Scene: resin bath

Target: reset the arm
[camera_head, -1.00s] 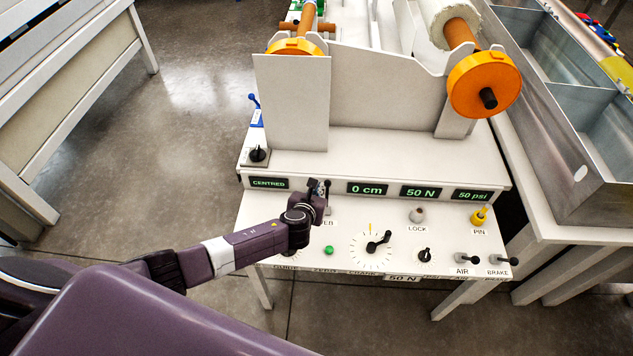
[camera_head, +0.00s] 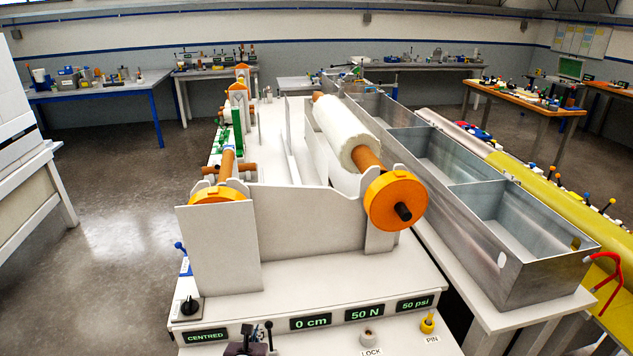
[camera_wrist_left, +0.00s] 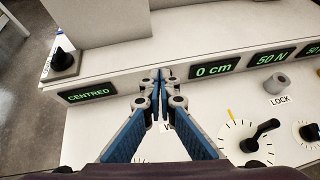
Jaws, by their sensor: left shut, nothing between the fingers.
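My left gripper (camera_head: 245,348) shows only in small part at the bottom edge of the head view, over the control panel of a white roll machine. In the left wrist view its two blue fingers (camera_wrist_left: 160,82) are shut with the tips together and nothing between them. The tips are in front of the panel's upright display strip, between the "CENTRED" display (camera_wrist_left: 87,93) and the "0 cm" display (camera_wrist_left: 215,68). I cannot tell whether they touch it. A dark lever (camera_head: 269,335) stands just right of the gripper in the head view. My right gripper is not in view.
The machine carries a white roll (camera_head: 345,130) with an orange end disc (camera_head: 396,201). A black knob (camera_head: 189,305) is at its left corner and a dial lever (camera_wrist_left: 262,133) is on the panel. A metal trough (camera_head: 545,285) stands at right. Open floor (camera_head: 120,205) lies at left.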

